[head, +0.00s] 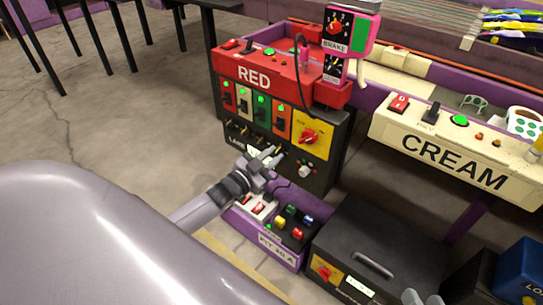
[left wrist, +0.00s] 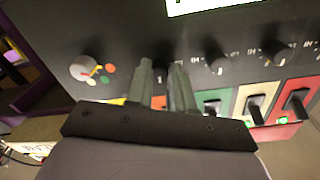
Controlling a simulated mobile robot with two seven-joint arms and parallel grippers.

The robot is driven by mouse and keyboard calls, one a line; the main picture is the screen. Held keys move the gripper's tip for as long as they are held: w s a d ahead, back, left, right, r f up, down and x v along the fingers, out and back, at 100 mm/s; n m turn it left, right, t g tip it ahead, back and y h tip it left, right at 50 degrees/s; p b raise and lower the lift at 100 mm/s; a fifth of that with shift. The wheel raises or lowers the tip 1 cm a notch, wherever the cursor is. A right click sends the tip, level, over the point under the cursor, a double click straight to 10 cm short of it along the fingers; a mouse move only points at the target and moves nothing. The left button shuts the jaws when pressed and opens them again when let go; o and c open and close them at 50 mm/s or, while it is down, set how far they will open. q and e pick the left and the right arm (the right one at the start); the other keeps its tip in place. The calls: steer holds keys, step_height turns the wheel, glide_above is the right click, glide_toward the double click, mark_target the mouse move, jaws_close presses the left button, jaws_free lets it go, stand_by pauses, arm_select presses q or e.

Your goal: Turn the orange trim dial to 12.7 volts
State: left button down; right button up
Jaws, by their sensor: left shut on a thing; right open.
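The orange trim dial (left wrist: 160,76) is a small dark knob, mostly hidden between the fingers of my left gripper (left wrist: 163,72) in the left wrist view. It is the knob in the row nearest the yellow panel. In the head view my left gripper (head: 278,154) is at the lower front of the red-topped control box (head: 320,165) and covers this knob. Its fingers are shut on the dial. A lit display (left wrist: 205,5) is cut off at the wrist view's top edge; I cannot read its value. My right gripper (head: 422,299) is at the head view's bottom edge, open.
Other trim knobs (left wrist: 218,60) sit beside the held dial. A white selector knob (head: 304,170) with coloured dots is right of my left gripper. A purple pit box (head: 265,243) and a black case (head: 350,240) stand below. The cream console (head: 400,135) is at right.

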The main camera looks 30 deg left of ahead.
arm_select(q)
steer(key=shift+m, duration=0.8)
steer(key=shift+m+p, duration=0.45)
steer(key=shift+m, duration=2.35)
arm_select(e)
steer(key=shift+s+d+f+h, duration=0.15)
steer(key=shift+d+h, duration=0.25)
steer(key=shift+d, duration=0.2)
arm_select(q)
steer(key=shift+m, duration=0.3)
steer(key=c, duration=1)
jaws_free()
